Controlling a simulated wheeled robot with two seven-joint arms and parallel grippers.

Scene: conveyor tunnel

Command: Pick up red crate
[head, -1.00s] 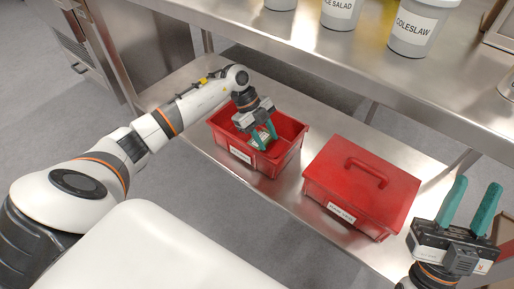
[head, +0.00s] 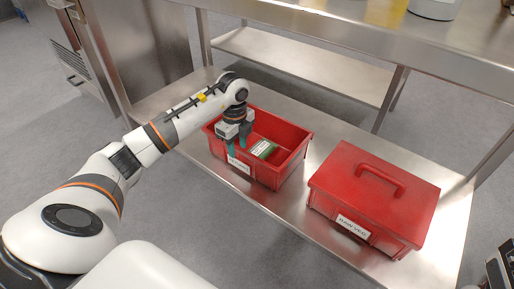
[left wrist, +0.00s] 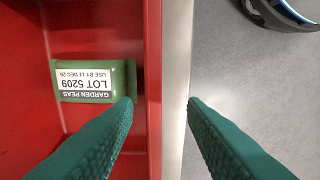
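An open red crate (head: 291,160) stands on the metal shelf, with a white label on its front wall. A green packet (head: 263,149) lies inside it; in the left wrist view the packet (left wrist: 95,81) reads "GARDEN PEAS LOT 5209". My left gripper (head: 238,142) is open at the crate's front wall. In the left wrist view its teal fingers (left wrist: 160,104) straddle that wall (left wrist: 152,60), one on the inner side and one on the outer side. A second red crate (head: 375,195) with a handled lid stands to the right. Only a dark edge of my right gripper shows at the lower right; its fingers are hidden.
The metal shelf (head: 170,112) holds both crates, with a narrow gap between them. An upper shelf (head: 340,35) with a white tub (head: 433,10) overhangs behind. A shelf post (head: 392,95) stands behind the crates. Grey floor lies in front.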

